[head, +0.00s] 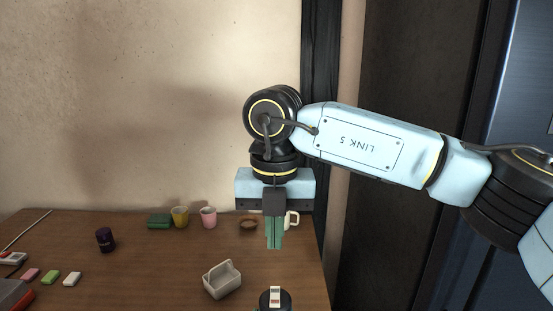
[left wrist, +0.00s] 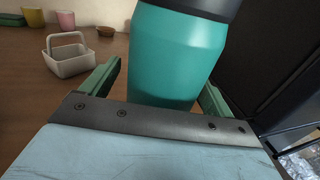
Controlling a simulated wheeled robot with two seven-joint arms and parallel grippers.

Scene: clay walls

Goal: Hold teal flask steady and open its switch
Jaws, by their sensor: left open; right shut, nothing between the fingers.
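The teal flask (left wrist: 178,55) stands upright in the left wrist view, with a dark lid at its top. In the head view only its black lid (head: 263,301) shows at the bottom edge, with a small white and red switch (head: 275,296) on top. My left gripper (left wrist: 160,88) is open, its green fingers on either side of the flask; gaps show beside it. The left gripper is out of the head view. My right gripper (head: 274,236) is shut and empty, pointing down, above and beyond the lid in the picture.
A white basket with a handle (head: 222,280) stands left of the flask. A dark can (head: 105,240) stands left. The table's right edge is close.

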